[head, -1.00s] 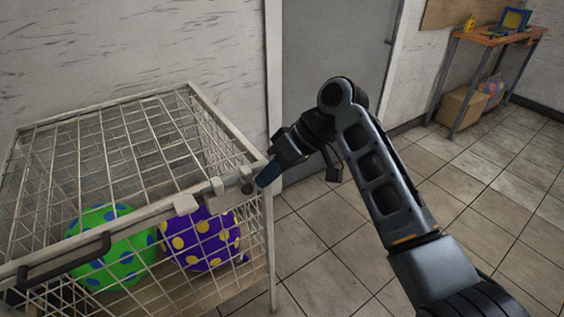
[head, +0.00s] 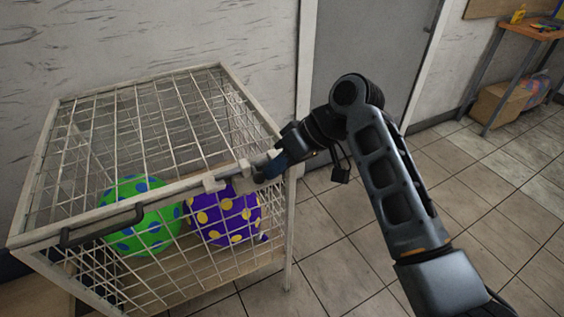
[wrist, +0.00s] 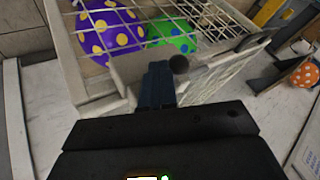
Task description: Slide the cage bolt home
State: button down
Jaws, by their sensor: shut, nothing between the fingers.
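The wire cage (head: 150,100) stands at the left with a pale frame. Its bolt hardware, pale brackets (head: 213,184) and a dark round knob (head: 258,178), sits on the top front rail near the right corner. My gripper (head: 270,170) is shut and empty, with its blue fingertips at the right of the knob. In the wrist view the shut fingers (wrist: 157,85) lie close beside the knob (wrist: 179,64); I cannot tell if they touch. The bolt rod is mostly hidden, and how far it is slid is unclear.
A grey door (head: 365,60) is behind, and a workbench (head: 535,30) with a box (head: 497,103) at far right. Tiled floor is free at right.

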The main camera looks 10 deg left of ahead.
jog(key=v, duration=0.7)
jog(key=shift+d+r+b, duration=0.2)
jog(key=shift+r+b, duration=0.15)
jog(key=shift+b, duration=0.05)
